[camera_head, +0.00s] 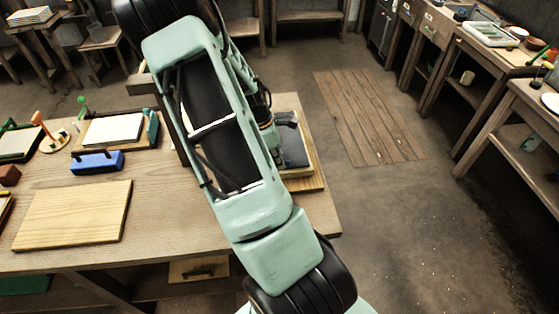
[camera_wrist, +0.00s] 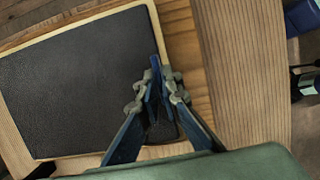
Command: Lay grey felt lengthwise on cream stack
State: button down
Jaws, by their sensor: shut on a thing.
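The grey felt, a dark pebbled sheet (camera_wrist: 75,80), lies flat over a cream stack whose pale rim (camera_wrist: 75,25) shows along its edges in the wrist view. Their long sides look roughly parallel. In the head view the dark sheet (camera_head: 293,146) shows only partly behind my arm, on the table's right end. My gripper (camera_wrist: 160,75) is at the sheet's right edge, its fingers closed together with dark material between them. The fingers hide how much of that edge is held.
A wooden board (camera_wrist: 190,40) lies under the stack. On the table's left are a bare board (camera_head: 73,215), a blue block with a handle (camera_head: 97,162) and a white sheet on a board (camera_head: 113,129). Open floor (camera_head: 400,220) lies right of the table.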

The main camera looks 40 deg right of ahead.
jog(key=c, duration=2.1)
grip_release()
jog(key=shift+f, duration=0.1)
jog(key=v, duration=1.2)
jog(key=shift+b, duration=0.35)
